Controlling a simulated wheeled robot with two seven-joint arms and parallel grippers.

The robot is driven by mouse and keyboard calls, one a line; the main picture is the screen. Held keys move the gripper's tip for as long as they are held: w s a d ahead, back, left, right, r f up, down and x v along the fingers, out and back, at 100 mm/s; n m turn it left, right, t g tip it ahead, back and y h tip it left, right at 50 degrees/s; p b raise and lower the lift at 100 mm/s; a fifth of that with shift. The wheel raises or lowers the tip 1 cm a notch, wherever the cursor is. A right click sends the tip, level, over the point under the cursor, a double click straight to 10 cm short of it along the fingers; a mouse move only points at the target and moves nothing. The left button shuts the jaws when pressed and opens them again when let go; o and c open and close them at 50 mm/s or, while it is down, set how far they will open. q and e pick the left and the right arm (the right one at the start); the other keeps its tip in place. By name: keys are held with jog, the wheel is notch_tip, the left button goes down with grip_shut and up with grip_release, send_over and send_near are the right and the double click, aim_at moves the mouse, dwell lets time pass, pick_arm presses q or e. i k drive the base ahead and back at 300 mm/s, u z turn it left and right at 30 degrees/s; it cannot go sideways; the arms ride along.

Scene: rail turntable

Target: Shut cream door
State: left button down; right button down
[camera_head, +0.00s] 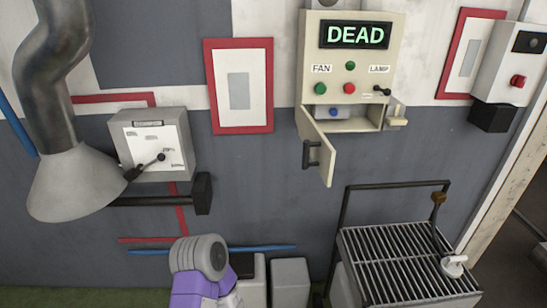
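The cream door (317,148) stands open, swung out toward me from the lower bay of the cream control box (351,60) on the wall. It is hinged on the bay's left side and has a dark handle (311,154). A latch-like cream piece (396,118) sticks out at the bay's right side. A purple and grey link of one of my arms shows at the bottom, left of centre, well below and apart from the door. Neither gripper can be made out.
A slatted metal bench or cart (405,262) with a dark rail stands below right of the door. A grey duct with a hood (75,180) and a grey lever box (155,145) are on the left. The wall space just below the door is clear.

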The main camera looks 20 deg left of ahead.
aim_at(316, 145)
jog(key=u, duration=0.25)
jog(key=i, duration=1)
